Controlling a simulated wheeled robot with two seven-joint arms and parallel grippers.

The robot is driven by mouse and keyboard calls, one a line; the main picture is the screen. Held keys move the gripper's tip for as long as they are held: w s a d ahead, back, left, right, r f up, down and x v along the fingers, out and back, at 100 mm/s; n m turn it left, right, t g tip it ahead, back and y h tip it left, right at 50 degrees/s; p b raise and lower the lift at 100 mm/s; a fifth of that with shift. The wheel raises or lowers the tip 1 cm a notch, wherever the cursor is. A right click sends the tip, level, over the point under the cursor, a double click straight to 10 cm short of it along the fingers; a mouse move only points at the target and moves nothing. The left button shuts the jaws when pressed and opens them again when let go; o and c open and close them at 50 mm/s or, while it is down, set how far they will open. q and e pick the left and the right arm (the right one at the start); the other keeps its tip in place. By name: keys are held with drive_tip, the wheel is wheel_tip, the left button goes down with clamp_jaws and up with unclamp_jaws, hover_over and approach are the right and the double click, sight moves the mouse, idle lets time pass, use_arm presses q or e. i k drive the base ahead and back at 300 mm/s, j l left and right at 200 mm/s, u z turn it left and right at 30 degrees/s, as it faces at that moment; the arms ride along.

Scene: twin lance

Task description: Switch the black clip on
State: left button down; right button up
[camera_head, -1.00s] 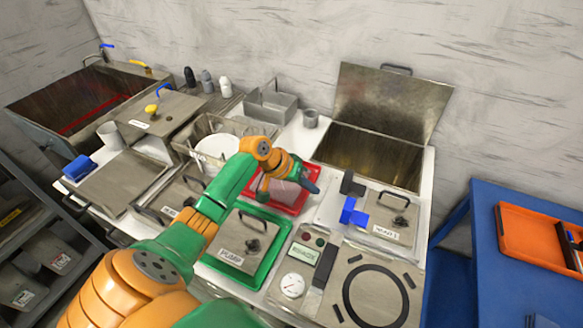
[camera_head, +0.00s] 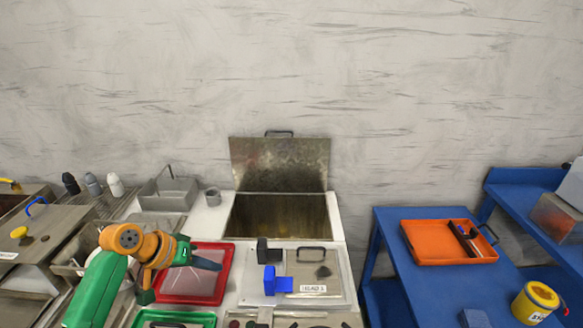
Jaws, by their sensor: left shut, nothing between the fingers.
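The black clip (camera_head: 266,250) stands at the upper left of a metal-lidded plate with a white label (camera_head: 312,288) and a dark handle. A blue clip (camera_head: 276,283) stands just in front of it. Whether the black clip is on or off I cannot tell. My left gripper (camera_head: 212,264) is shut and empty above the red tray (camera_head: 190,300), to the left of the black clip and apart from it. My right gripper is out of view.
An open metal basin (camera_head: 280,217) with a raised lid (camera_head: 278,164) lies behind the clips. A grey cup (camera_head: 213,197) and a metal box (camera_head: 168,194) stand to its left. A blue table (camera_head: 395,270) with an orange tray (camera_head: 450,258) is at the right.

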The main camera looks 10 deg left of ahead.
sight(264, 254)
drive_tip(key=k, duration=1)
